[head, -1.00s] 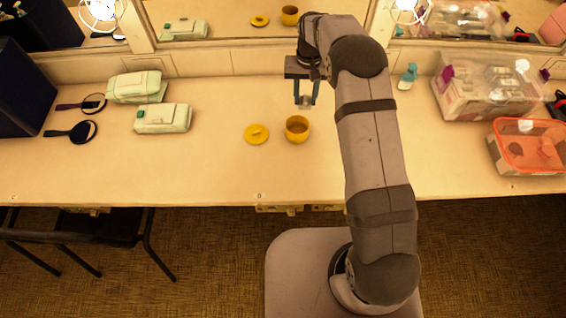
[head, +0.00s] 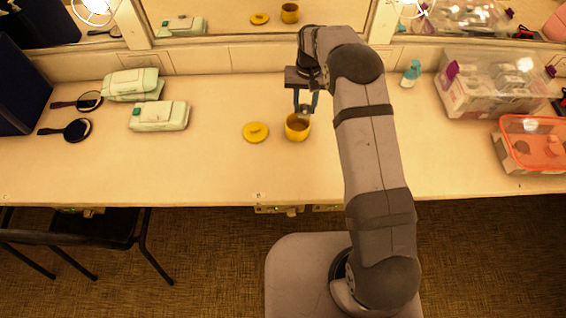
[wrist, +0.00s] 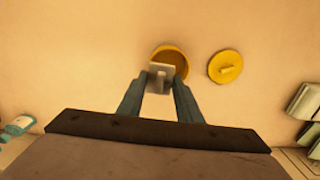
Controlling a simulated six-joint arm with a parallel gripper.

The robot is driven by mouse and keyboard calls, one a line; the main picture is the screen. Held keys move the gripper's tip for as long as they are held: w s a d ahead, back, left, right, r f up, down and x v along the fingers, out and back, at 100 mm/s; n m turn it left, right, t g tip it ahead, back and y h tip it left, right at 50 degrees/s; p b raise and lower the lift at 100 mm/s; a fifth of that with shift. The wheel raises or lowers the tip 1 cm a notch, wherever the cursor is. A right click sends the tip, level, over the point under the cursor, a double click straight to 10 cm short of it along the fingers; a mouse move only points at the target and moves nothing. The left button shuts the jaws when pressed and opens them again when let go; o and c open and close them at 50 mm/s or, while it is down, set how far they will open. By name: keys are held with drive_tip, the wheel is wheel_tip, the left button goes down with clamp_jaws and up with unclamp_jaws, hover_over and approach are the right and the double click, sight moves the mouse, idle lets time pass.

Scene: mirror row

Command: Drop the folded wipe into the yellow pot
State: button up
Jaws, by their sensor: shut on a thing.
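The yellow pot (head: 297,131) stands open on the counter, with its yellow lid (head: 255,132) lying just to its left. In the wrist view the pot (wrist: 183,58) is partly hidden behind the wipe, and the lid (wrist: 225,67) is to its right. My gripper (head: 304,109) is above the pot's far rim. In the wrist view my gripper (wrist: 160,80) is shut on the small pale folded wipe (wrist: 160,68), which overlaps the left part of the pot's opening. I cannot tell how high the wipe is above the rim.
Pale green wipe packs (head: 159,116) and two dark hand mirrors (head: 72,130) lie at the left. A spray bottle (head: 411,74), a clear box (head: 490,85) and an orange-rimmed tub (head: 533,146) stand at the right. The counter around the pot is mostly bare.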

drive_tip(key=o, duration=1.2)
drive_tip(key=shift+r, duration=0.2)
drive_tip(key=shift+r+b, duration=1.4)
drive_tip(key=shift+r, duration=2.15)
